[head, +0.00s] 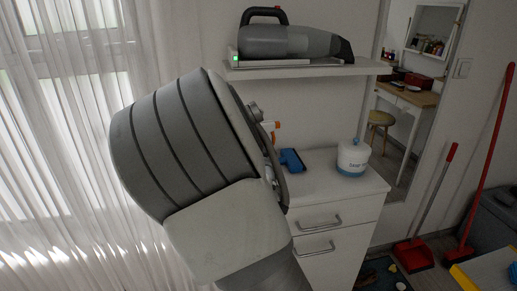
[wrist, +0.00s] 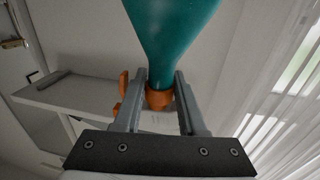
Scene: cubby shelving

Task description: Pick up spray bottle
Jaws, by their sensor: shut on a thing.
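The spray bottle (wrist: 172,35) has a teal body and an orange neck and head. In the wrist view it fills the top middle, its lower end out of frame. My gripper (wrist: 161,88) is shut on it at the orange neck, one finger on each side. In the head view only a small orange part of the spray bottle (head: 270,126) shows beside my arm, above the level of the cabinet top.
A white drawer cabinet (head: 335,212) carries a blue-and-white container (head: 353,158) and a blue item (head: 291,160). A wall shelf (head: 305,71) above holds a handheld vacuum (head: 290,42). A curtain (head: 60,150) hangs at left. A red broom (head: 436,190) leans at right.

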